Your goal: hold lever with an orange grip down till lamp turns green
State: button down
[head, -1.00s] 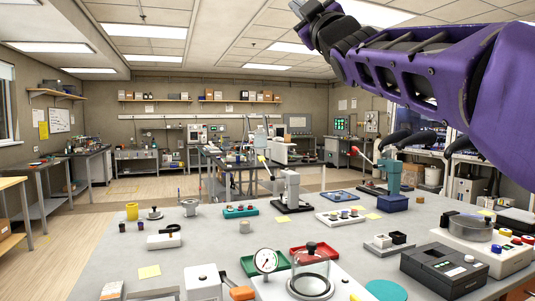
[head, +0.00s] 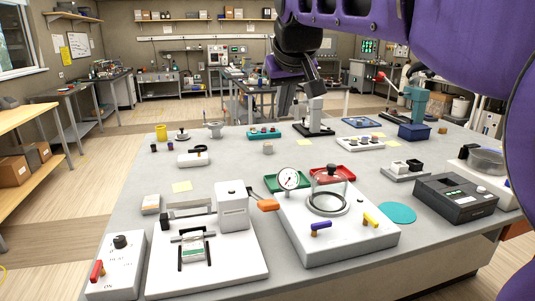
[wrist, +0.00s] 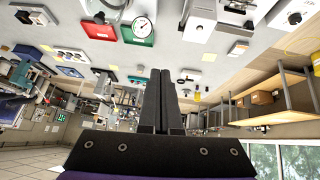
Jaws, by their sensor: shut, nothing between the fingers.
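The lever's orange grip (head: 264,204) sticks out to the right of a white upright housing (head: 232,207), on a dark arm sloping down to it. The housing stands on a white base (head: 215,268) with a small clamped piece on it. I cannot make out a lamp on this device. My gripper (wrist: 160,73) is shut and empty in the wrist view, its two dark fingers side by side. In the head view my gripper (head: 286,100) hangs in the air above the far part of the table, well away from the orange grip. I cannot pick out the grip in the wrist view.
Right of the grip stands a white unit with a glass bell jar (head: 329,188), a gauge (head: 288,179) and two coloured handles. A green tray (head: 270,180) lies behind. A control box with a red lever (head: 97,271) is front left.

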jog(key=s+a+f+g, duration=0.2)
jog(key=s+f+g, duration=0.1)
jog(key=s, duration=0.3)
jog(key=shift+f, duration=0.4)
jog(key=b, duration=0.1)
send_over(268, 201)
jog(key=f, duration=0.9)
jog(key=shift+w+f, duration=0.3)
jog(key=f, duration=0.1)
jog(key=s+f, duration=0.1)
jog(key=f, duration=0.1)
jog(key=shift+s+d+f+b, duration=0.1)
jog(key=shift+s+d+b, duration=0.1)
jog(key=shift+b, duration=0.2)
jog(key=shift+s+f, duration=0.1)
